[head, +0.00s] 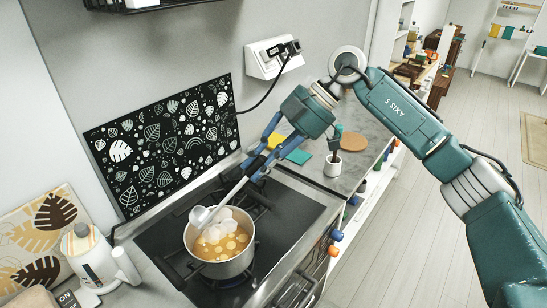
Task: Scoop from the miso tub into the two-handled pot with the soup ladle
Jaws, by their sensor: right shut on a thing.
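The two-handled pot (222,271) stands on the black stove top, holding a yellowish broth with round slices and pale white lumps. My right gripper (257,166) is above and behind the pot, shut on the upper handle of the soup ladle (232,190). The ladle slants down to the left, and its pale bowl (200,215) is at the pot's back left rim, next to the white lumps. I cannot tell whether the bowl touches the rim or holds anything. I cannot make out the miso tub. My left gripper is not in view.
A white kettle (90,262) stands at the left front. A patterned black panel (165,140) leans on the wall behind the stove (290,215). Yellow and green items (298,156), a white cup (332,166) and a round brown mat (354,141) are on the right counter.

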